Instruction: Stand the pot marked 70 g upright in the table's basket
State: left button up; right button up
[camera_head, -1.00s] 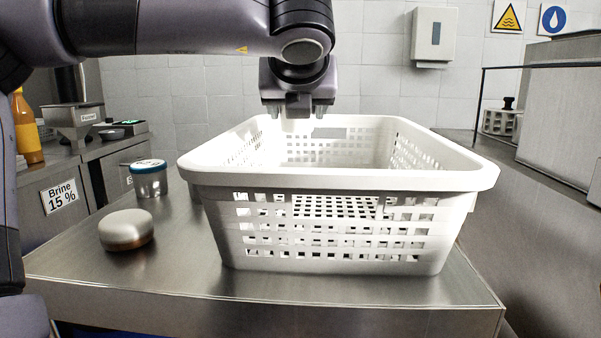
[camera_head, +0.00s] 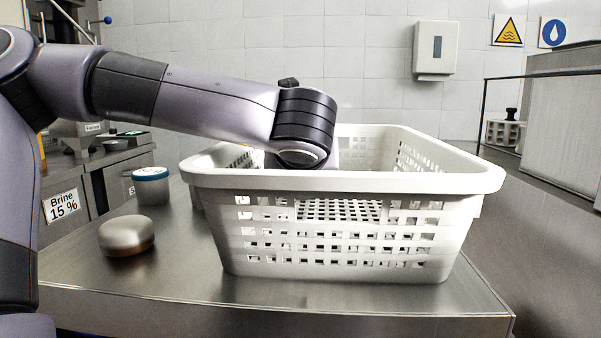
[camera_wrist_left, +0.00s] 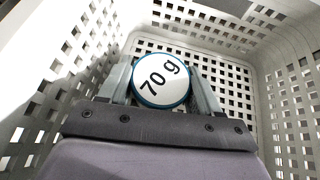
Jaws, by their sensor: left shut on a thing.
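The pot marked 70 g (camera_wrist_left: 161,80) shows its round white lid with a teal rim in the left wrist view. My left gripper (camera_wrist_left: 163,88) is shut on it, one finger on each side. The white perforated basket (camera_head: 340,182) stands on the steel table; its walls surround the pot in the wrist view (camera_wrist_left: 280,45). In the head view my left wrist reaches down into the basket, and the gripper and pot are hidden behind the basket's front wall and my arm. Whether the pot touches the basket floor cannot be told. My right gripper is not in view.
A second pot with a blue-rimmed lid (camera_head: 151,186) and a rounded metal-topped object (camera_head: 126,236) stand on the table (camera_head: 190,270) left of the basket. A counter with a "Brine 15 %" label (camera_head: 62,204) is further left. The table front is clear.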

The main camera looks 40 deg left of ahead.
pick_arm(q)
jog(key=o, duration=1.1)
jog(key=shift+r+p, duration=0.15)
jog(key=shift+p, duration=0.2)
jog(key=v, duration=1.2)
jog(key=shift+s, duration=0.1)
